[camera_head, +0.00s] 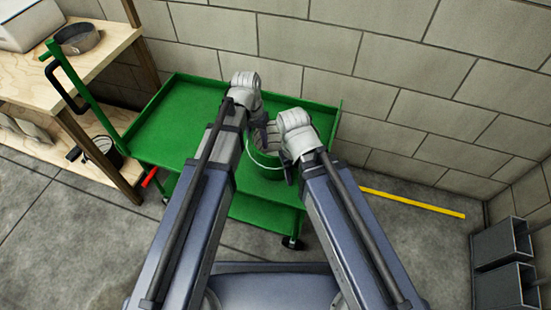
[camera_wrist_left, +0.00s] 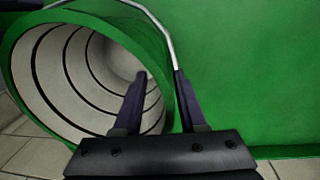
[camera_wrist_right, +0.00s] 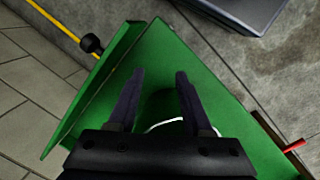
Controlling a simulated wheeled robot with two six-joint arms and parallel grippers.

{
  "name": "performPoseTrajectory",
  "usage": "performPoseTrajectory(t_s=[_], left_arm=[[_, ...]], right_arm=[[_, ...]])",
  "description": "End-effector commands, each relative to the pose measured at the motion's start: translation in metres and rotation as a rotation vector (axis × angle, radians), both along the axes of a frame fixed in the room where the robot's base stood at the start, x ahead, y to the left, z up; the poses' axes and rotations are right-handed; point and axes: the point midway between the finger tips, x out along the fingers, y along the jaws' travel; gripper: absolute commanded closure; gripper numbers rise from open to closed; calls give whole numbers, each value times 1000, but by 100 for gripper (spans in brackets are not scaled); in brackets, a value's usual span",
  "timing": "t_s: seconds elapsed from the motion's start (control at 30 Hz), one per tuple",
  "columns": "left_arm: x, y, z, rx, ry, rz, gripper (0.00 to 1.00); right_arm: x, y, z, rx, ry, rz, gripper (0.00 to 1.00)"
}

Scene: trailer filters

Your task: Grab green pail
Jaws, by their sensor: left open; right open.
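The green pail (camera_head: 265,169) stands on the green cart (camera_head: 188,112), partly hidden between my two arms. In the left wrist view the pail (camera_wrist_left: 75,75) shows its open mouth, ribbed grey inside and a wire handle. My left gripper (camera_head: 259,128) is open at the pail's rim. In that wrist view one finger (camera_wrist_left: 160,75) overlaps the inside and the other lies past the rim. Contact cannot be told. My right gripper (camera_head: 289,170) is open and empty beside the pail's right side. In the right wrist view its fingers (camera_wrist_right: 159,74) spread over green surfaces, with a pale handle arc between them.
A block wall (camera_head: 400,75) is close behind. A yellow bar (camera_head: 412,202) lies on the floor at right. Grey bins (camera_head: 500,242) stand at the far right.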

Motion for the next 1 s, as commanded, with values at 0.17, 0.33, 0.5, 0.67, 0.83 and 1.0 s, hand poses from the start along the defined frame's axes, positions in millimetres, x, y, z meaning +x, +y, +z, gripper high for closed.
performPoseTrajectory(t_s=[0.17,0.33,0.5,0.67,0.83,1.0], left_arm=[[-1,-2,-21,0,0,0,59],[-1,-2,-19,0,0,0,59],[-1,-2,-19,0,0,0,69],[-1,-2,-19,0,0,0,87],[-1,-2,-19,0,0,0,100],[-1,-2,-19,0,0,0,100]], right_arm=[[0,0,-21,-2,-1,0,50],[0,0,-19,-2,-1,1,50],[0,0,-19,-2,-1,1,50],[0,0,-19,-2,-1,0,50],[0,0,-19,-2,-1,0,50],[0,0,-19,-2,-1,0,50]])
